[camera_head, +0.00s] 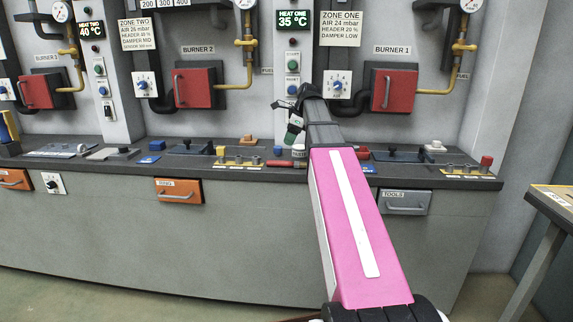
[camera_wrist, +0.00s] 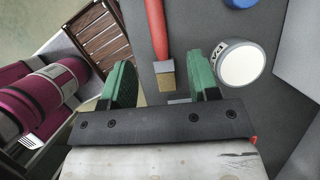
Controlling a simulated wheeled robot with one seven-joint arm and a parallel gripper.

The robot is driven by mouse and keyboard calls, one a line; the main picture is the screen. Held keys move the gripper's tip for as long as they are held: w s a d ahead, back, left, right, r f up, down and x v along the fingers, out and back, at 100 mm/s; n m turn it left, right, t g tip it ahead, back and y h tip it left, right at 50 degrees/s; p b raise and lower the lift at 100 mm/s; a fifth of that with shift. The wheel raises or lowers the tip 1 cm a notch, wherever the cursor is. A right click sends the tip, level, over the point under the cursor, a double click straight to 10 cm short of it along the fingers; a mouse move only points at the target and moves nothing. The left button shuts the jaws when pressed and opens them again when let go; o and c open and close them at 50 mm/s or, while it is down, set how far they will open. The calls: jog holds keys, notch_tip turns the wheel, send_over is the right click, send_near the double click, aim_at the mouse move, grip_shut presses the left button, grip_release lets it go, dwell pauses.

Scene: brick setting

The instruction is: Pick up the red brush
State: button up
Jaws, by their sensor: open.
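The red brush (camera_wrist: 156,32) lies on the grey worktop in the wrist view, with its metal band and tan bristles towards me. My gripper (camera_wrist: 159,62) is open, with one green finger on each side of the bristle end in the picture. No contact with the brush shows, and I cannot tell the height gap.
A white-topped round item (camera_wrist: 241,64) stands close beside the right finger. A blue item (camera_wrist: 240,3) is at the top edge. A slatted brown panel (camera_wrist: 100,38) is at upper left. Red burner boxes (camera_head: 194,88) and yellow pipes line the wall behind the counter.

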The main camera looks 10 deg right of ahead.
send_over(288, 164)
jog(key=w, duration=0.2)
jog(key=f, duration=0.4)
jog(key=shift+s+a+f, duration=0.1)
jog(key=shift+a+f, duration=0.15)
jog(key=shift+s+d+x, duration=0.15)
jog(key=shift+x, duration=1.1)
jog(key=shift+s+d+x, duration=0.15)
jog(key=shift+x, duration=1.1)
jog(key=shift+f, duration=0.15)
jog(key=c, duration=1)
